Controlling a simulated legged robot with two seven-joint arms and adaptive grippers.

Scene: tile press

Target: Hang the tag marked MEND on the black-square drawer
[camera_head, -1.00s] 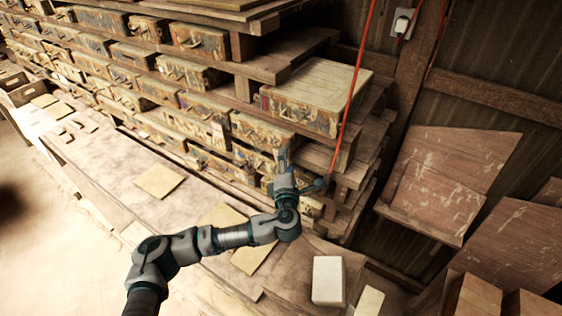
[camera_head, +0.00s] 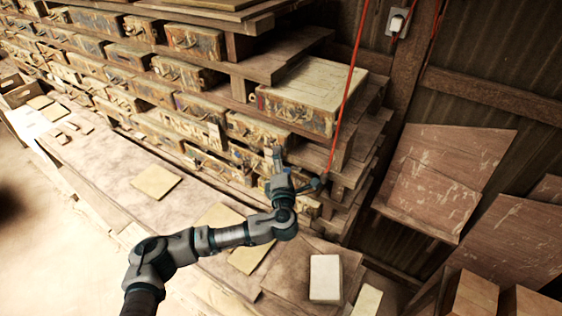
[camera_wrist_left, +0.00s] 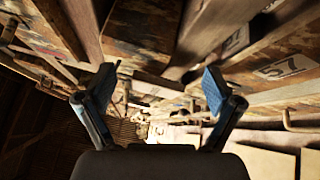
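My left gripper (camera_head: 298,172) is in front of the lower right drawers of the wooden rack. In the left wrist view its two blue-padded fingers (camera_wrist_left: 160,84) stand wide apart with nothing visibly held between them. Worn drawers (camera_head: 296,107) with metal handles fill the rack. One drawer face in the wrist view carries a label (camera_wrist_left: 279,68) that reads 57. I cannot make out a tag marked MEND or a black-square mark in either view. My right gripper is not in view.
A red cord (camera_head: 350,95) hangs close to the left gripper. Flat pale tiles (camera_head: 157,181) lie on the long wooden bench (camera_head: 105,165). A pale block (camera_head: 326,278) stands at the bench's right end. Brown boards (camera_head: 440,190) lean on the right wall.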

